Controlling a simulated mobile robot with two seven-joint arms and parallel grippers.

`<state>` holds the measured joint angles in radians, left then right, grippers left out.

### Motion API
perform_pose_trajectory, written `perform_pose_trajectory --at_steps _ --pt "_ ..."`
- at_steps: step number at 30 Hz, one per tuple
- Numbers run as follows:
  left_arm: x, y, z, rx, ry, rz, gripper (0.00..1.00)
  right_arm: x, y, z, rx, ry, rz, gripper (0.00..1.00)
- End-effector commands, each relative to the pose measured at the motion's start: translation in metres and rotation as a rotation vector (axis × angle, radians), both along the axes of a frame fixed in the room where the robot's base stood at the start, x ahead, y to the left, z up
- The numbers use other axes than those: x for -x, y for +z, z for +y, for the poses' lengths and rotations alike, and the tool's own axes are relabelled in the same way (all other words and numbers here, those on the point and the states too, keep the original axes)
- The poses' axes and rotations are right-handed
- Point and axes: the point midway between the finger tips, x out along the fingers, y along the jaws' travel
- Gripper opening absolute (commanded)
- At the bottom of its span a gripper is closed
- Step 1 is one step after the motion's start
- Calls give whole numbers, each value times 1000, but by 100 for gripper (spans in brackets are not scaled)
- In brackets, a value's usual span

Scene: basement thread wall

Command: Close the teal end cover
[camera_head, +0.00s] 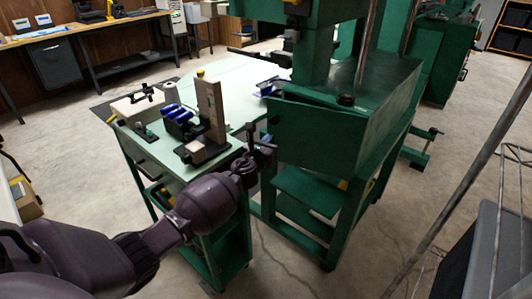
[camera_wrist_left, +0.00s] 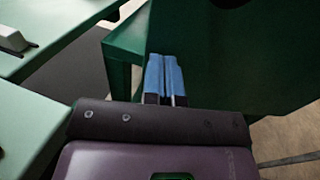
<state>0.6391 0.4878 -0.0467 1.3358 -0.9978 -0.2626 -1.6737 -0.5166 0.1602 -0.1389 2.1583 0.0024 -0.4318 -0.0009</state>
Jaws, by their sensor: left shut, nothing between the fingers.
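The teal end cover (camera_head: 315,137) is the dark green panel on the near end of the large green machine. A dark slit shows along its top edge; I cannot tell how far it stands from the machine body. My right gripper is not in view.
A wire rack (camera_head: 500,200) with a dark bin (camera_head: 485,255) is at right. Concrete floor is open between the machine and rack.

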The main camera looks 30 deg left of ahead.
Motion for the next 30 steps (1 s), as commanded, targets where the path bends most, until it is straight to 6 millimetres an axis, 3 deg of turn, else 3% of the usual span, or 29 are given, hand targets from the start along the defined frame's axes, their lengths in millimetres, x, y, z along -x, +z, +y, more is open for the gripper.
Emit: perform_pose_trajectory --at_steps 6,12,30 --pt "-30 -6 5 0 -51 6 0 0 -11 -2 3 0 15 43" --pt "-45 -4 6 0 -50 3 0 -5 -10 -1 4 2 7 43" --pt "-49 -1 7 1 -49 0 0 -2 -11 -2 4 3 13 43"
